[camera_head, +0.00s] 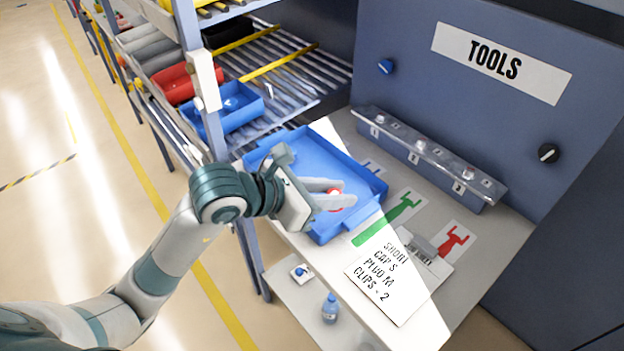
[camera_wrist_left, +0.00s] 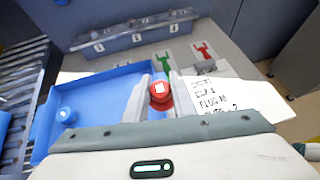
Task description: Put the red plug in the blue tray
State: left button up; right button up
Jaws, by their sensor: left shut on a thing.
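The red plug (camera_head: 334,193) is held between the fingertips of my left gripper (camera_head: 336,196), which comes in from the left. The gripper is shut on the plug, over the right part of the blue tray (camera_head: 372,178) in the head view. In the left wrist view the round red plug (camera_wrist_left: 160,93) has a pale square on top and sits between the fingers. The blue tray (camera_wrist_left: 100,83) lies on the bench to the left there. I cannot tell the plug's exact height above the tray. My right gripper is not in view.
A numbered rail (camera_head: 420,150) stands behind. A paper list (camera_head: 388,275) and red and green tool outlines lie to the right. A shelf with a smaller blue bin (camera_head: 233,104) is at left.

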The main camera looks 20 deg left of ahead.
pick_arm(q)
jog(key=shift+w+a+f, duration=0.15)
jog(key=shift+w+f, duration=0.15)
jog(key=shift+w, duration=0.25)
jog(key=w+f+p, duration=0.1)
jog(key=w+f, duration=0.1)
jog(key=w, duration=0.1)
jog(key=w+a+f+p, duration=0.1)
jog(key=w, duration=0.2)
jog(key=w+a+f+p, duration=0.1)
jog(key=w+f, duration=0.1)
jog(key=w, duration=0.1)
jog(key=shift+w+a+f, duration=0.15)
jog(key=shift+a+f, duration=0.1)
jog(key=shift+f, duration=0.05)
jog(key=shift+w+a+f, duration=0.15)
jog(key=shift+w+f, duration=0.3)
jog(key=shift+w, duration=0.05)
jog(key=shift+f+p, duration=0.9)
jog(key=shift+f, duration=1.05)
